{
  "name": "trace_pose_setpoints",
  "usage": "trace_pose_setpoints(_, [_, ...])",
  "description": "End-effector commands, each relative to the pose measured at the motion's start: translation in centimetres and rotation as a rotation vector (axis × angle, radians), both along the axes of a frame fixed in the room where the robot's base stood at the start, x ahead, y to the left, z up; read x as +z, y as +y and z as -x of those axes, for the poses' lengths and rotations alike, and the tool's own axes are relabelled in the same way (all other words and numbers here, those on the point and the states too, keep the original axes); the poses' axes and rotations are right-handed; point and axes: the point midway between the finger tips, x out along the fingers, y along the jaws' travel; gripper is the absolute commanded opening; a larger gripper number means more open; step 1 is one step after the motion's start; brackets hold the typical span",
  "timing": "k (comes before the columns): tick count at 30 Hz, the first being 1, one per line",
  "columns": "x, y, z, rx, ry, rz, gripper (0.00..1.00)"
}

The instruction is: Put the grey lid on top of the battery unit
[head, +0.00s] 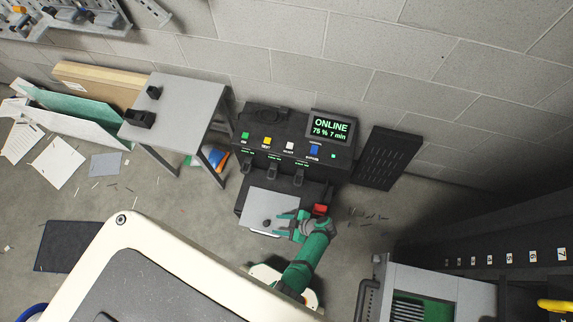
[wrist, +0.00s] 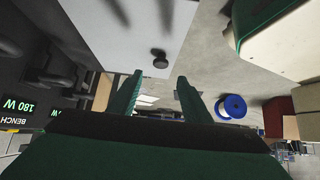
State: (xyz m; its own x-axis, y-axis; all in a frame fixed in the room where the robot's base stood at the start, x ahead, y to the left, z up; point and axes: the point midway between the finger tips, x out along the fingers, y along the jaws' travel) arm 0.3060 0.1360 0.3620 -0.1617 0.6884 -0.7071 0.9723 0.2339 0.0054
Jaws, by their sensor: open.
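The grey lid (head: 268,203), a flat plate with a small black knob (head: 267,223), lies over the front part of the black battery unit (head: 290,133). I cannot tell whether it is seated. The unit's screen (head: 331,127) reads ONLINE, 75 %, 7 min. My gripper (head: 283,225) is open and empty, just right of the knob in the head view. In the wrist view the lid (wrist: 110,30) and its knob (wrist: 160,60) show beyond my two spread fingers (wrist: 157,90). The knob is not between the fingertips.
A red block (head: 320,210) is beside my wrist. A grey table (head: 185,100) with small black parts stands left, with boards and papers beyond it. A black slotted panel (head: 387,158) leans on the wall at right. A blue spool (wrist: 231,107) shows in the wrist view.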

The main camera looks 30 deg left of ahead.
Motion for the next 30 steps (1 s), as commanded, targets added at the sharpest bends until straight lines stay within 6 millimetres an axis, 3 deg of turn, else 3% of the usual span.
trace_pose_setpoints(9, [2.6, -2.6, -0.6, -0.001, 0.000, 0.001, 0.45])
trace_pose_setpoints(19, [2.4, -3.2, 0.1, -0.038, 0.009, 0.037, 0.45])
trace_pose_setpoints(25, [1.0, -5.4, 3.1, -0.278, 0.030, 0.230, 0.45])
trace_pose_setpoints(30, [2.1, -8.2, 5.2, -0.578, -0.004, 0.375, 0.45])
